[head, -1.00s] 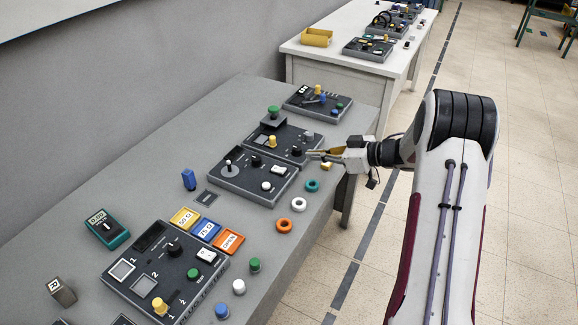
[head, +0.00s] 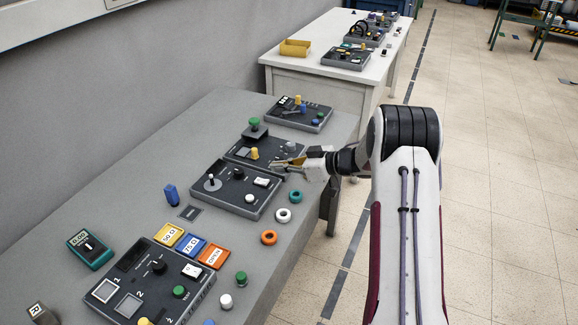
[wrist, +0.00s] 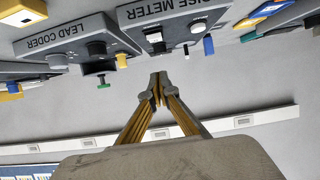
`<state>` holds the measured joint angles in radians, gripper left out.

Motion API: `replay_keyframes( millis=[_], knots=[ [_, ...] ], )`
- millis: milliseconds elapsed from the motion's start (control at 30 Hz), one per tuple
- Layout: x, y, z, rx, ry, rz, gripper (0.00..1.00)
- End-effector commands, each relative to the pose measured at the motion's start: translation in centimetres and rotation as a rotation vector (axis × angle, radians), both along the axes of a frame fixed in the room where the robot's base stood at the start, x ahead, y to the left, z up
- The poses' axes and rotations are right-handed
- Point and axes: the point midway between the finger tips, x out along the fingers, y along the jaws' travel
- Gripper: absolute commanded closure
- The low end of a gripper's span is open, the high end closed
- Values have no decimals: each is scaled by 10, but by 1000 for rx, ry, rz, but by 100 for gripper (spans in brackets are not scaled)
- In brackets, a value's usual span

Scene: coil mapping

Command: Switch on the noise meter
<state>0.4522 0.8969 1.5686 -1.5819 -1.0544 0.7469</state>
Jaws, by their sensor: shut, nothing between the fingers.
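The noise meter (head: 222,200) is a dark panel on the grey table. It carries a white rocker switch (head: 262,182), a white round button (head: 250,198), a black knob (head: 238,173) and a small lever on a grey disc (head: 211,183). In the wrist view the noise meter (wrist: 178,22) is upside down at the top, with its rocker (wrist: 155,38) in view. My gripper (head: 274,163) is shut and empty, above the boundary between the noise meter and the lead coder. In the wrist view its fingertips (wrist: 158,77) meet, apart from the panels.
Loose rings (head: 283,215) lie along the table's right edge.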

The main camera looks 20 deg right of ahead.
Motion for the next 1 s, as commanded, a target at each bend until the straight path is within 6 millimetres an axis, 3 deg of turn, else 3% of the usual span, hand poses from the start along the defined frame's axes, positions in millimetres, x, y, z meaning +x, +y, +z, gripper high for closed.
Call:
replay_keyframes(
  millis=[267, 600, 1000],
  knots=[
    [25, 27, -16, 0, 2, 3, 100],
    [19, 19, -50, 1, 2, -1, 100],
    [18, 19, -54, 0, 0, 0, 100]
  ],
)
